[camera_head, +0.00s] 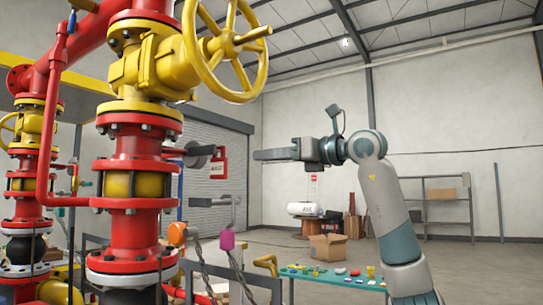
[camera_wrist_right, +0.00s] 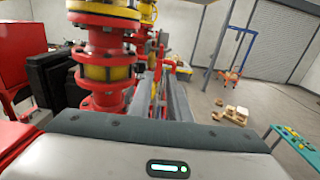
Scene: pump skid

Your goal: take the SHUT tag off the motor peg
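The red and white SHUT tag (camera_head: 218,167) hangs at a grey peg (camera_head: 199,155) just right of the large red and yellow valve in the head view. Its small lettering is hard to read. My right gripper (camera_head: 257,155) points left towards the tag at about the tag's height, with a gap in the picture between its fingertips and the tag. In the wrist view its two grey fingers (camera_wrist_right: 160,92) stand apart with nothing clearly held between them. I cannot make out the tag for certain in the wrist view. My left gripper is not in view.
The red valve column (camera_head: 135,200) with its yellow handwheel (camera_head: 225,50) stands close on the left. Below the tag are a grey bracket (camera_head: 216,201) and a pink item (camera_head: 227,240) near a chain. A teal table (camera_head: 335,277) with small parts stands lower right. A cardboard box (camera_head: 327,247) lies beyond.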

